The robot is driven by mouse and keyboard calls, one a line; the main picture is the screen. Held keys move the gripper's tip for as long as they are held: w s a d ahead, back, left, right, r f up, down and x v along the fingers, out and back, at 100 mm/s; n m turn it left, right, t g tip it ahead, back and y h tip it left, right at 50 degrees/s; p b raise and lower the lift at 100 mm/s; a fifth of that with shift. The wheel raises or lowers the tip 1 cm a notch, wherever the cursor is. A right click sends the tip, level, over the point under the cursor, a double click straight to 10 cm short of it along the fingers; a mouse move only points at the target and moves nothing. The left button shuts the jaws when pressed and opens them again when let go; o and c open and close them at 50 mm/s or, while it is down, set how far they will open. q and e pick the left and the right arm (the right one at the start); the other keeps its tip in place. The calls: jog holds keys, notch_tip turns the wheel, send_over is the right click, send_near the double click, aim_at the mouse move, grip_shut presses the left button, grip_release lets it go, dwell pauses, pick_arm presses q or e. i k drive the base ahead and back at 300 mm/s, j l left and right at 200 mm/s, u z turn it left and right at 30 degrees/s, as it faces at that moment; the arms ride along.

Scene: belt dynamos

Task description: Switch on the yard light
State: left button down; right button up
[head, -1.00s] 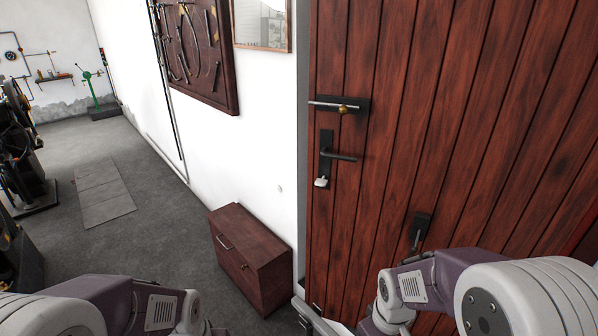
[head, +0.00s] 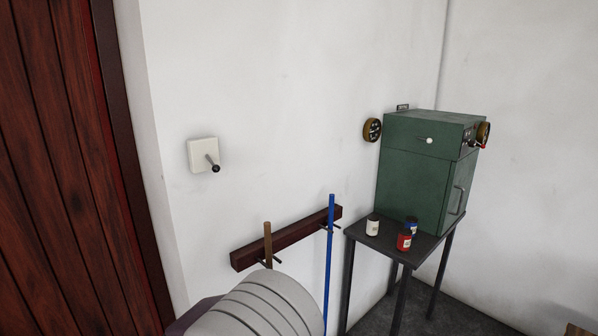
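A white square wall plate (head: 203,155) with a short dark-knobbed lever is on the white wall, right of the wooden door. The lever points outward and down. It looks like a switch, but no label shows that it is for the yard light. No lamp is in view. Neither of my grippers is in the picture; only a grey rounded part of my arm shows at the bottom.
The red-brown door (head: 62,170) fills the left edge. A dark wooden rack (head: 288,240) holds a brown stick and a blue rod (head: 328,255). A green cabinet (head: 412,185) stands on a dark table (head: 398,247) with small jars. Gauges are beside the cabinet.

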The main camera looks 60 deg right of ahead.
aim_at(216, 168)
jog(key=z, duration=1.5)
